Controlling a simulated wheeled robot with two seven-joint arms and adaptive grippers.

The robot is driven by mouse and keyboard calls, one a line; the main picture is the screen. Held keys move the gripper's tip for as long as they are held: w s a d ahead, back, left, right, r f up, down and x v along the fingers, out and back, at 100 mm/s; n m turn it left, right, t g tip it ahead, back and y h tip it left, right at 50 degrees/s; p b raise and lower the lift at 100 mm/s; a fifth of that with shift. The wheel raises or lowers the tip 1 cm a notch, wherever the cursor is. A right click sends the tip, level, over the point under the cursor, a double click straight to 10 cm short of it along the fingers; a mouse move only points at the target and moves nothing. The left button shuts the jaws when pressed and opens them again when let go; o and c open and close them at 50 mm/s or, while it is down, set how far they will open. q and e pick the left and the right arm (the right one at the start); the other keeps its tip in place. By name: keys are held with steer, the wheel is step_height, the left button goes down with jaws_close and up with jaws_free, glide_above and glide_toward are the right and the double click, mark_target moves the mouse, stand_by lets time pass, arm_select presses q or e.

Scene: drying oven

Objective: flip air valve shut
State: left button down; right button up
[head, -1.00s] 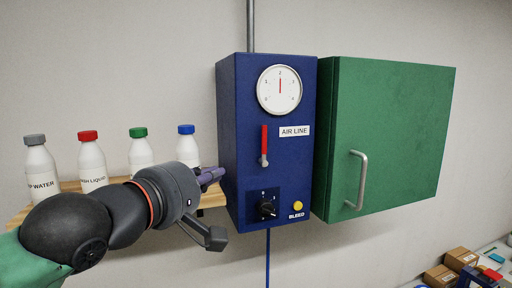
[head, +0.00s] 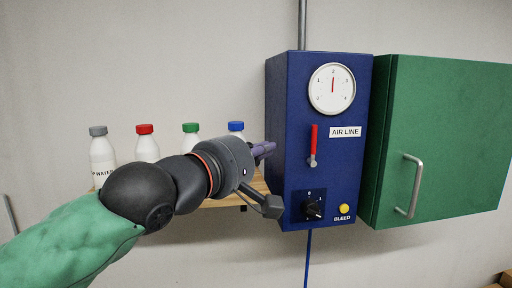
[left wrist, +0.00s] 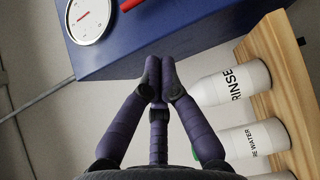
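The air valve is a red lever (head: 314,139) on the front of the dark blue air-line box (head: 285,120). The lever stands upright, its red grip above a silver pivot, left of the AIR LINE label (head: 345,132). My left gripper (head: 268,149) is beside the box's left side, apart from the lever; whether it touches the box is unclear. In the left wrist view its purple fingers (left wrist: 158,78) meet at the tips with nothing seen between them. The red lever (left wrist: 130,4) shows only partly at that view's top edge. My right gripper is not in view.
A pressure gauge (head: 332,89) tops the panel, needle upright. A black knob (head: 313,209) and yellow BLEED button (head: 344,209) sit low. A green cabinet (head: 440,140) with a handle is to the right. Several bottles stand on a wooden shelf (head: 225,202) at left.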

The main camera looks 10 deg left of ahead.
mark_target(313, 146)
arm_select(q)
steer(key=p+x, duration=0.1)
steer(key=x, duration=0.4)
steer(key=shift+r+p, duration=0.15)
steer(key=shift+p, duration=0.15)
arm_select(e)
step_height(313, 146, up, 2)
arm_select(q)
steer(key=d, duration=0.1)
steer(key=w+d, duration=0.1)
steer(key=shift+w+d, duration=0.1)
steer(key=shift+d, duration=0.3)
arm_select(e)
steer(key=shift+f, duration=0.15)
arm_select(q)
steer(key=shift+w+d, duration=0.15)
steer(key=shift+d, duration=0.4)
steer(key=shift+d, duration=0.15)
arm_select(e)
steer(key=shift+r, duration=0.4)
